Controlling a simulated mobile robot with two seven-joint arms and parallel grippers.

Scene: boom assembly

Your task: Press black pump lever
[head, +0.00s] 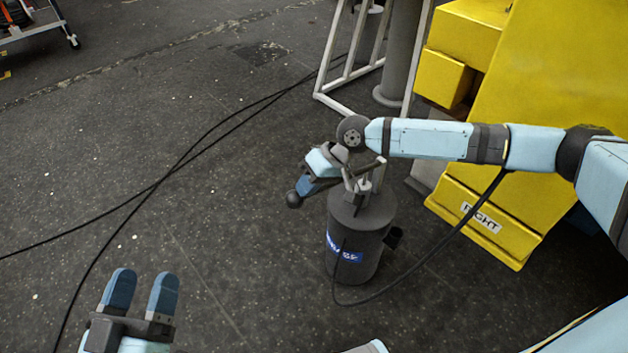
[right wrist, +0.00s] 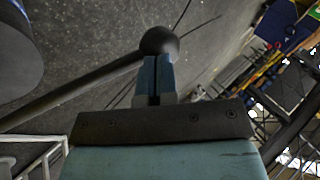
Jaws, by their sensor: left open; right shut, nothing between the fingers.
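The pump (head: 345,262) is a dark grey cylinder with a blue label, standing upright on the floor. Its black lever ends in a round knob (head: 294,199), left of the pump body. In the right wrist view the lever rod (right wrist: 75,92) runs up to the knob (right wrist: 159,41). My right gripper (head: 303,187) is shut and empty, right at the knob end of the lever. Its fingertips (right wrist: 158,60) overlap the knob's lower edge in the wrist view; contact cannot be told for sure. My left gripper (head: 141,280) is open and empty at the lower left, away from the pump.
A yellow machine (head: 540,110) with a step marked "RIGHT" stands right of the pump. A white frame (head: 330,60) and a grey column (head: 403,50) stand behind it. Black cables (head: 165,178) cross the floor. The floor at left is mostly free.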

